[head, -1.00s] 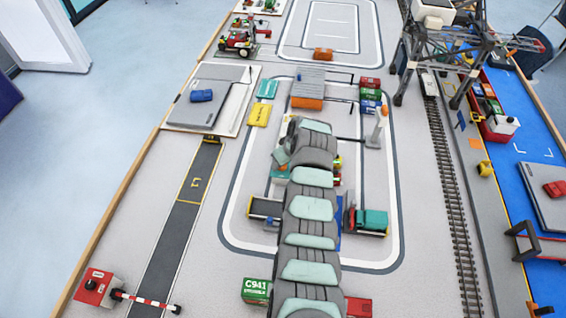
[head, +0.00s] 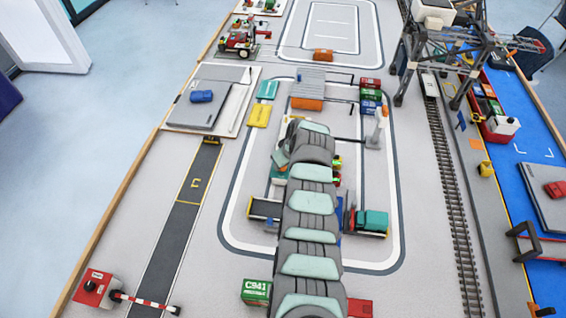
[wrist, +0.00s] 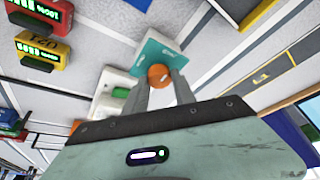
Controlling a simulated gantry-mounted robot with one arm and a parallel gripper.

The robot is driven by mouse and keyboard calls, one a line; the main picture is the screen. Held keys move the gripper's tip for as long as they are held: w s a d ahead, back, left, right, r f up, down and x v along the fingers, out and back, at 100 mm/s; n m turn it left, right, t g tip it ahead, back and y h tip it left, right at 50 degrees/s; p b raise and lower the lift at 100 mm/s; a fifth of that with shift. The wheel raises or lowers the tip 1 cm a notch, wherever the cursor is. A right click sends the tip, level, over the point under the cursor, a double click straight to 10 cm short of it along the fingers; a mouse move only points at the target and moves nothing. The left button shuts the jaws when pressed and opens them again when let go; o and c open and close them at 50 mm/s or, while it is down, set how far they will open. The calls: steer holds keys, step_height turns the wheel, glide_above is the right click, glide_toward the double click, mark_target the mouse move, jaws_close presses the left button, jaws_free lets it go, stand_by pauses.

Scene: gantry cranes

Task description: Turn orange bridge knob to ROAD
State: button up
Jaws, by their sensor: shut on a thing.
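The orange knob (wrist: 158,76) sits on a teal panel (wrist: 152,50) in the wrist view. My gripper (wrist: 161,82) has its two grey fingers on either side of the knob and is shut on it. No ROAD label or pointer mark is readable, so I cannot tell the knob's setting. In the head view my arm covers the gripper and the knob.
A white panel with a green part (wrist: 120,92) lies beside the teal panel. Red (wrist: 50,12) and yellow (wrist: 42,48) blocks are at upper left. In the head view, a teal container (head: 373,221) stands right of my arm.

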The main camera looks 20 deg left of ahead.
jaws_close()
steer(key=shift+f, duration=0.1)
steer(key=b, duration=0.3)
steer(key=shift+f+n, duration=0.3)
steer(key=shift+n, duration=0.1)
steer(key=n+b, duration=0.1)
steer(key=b, duration=0.4)
steer(key=n+g+b, duration=0.1)
steer(key=n+b, duration=0.1)
steer(key=b, duration=0.3)
steer(key=shift+w+d+f+y+b, duration=0.1)
steer(key=shift+f+y+b, duration=0.1)
steer(key=shift+y+b, duration=0.1)
steer(key=shift+b, duration=0.55)
steer(key=shift+r+n+g+b, duration=0.3)
steer(key=shift+r+b, duration=0.05)
steer(key=shift+b, duration=0.15)
steer(key=shift+r, duration=0.15)
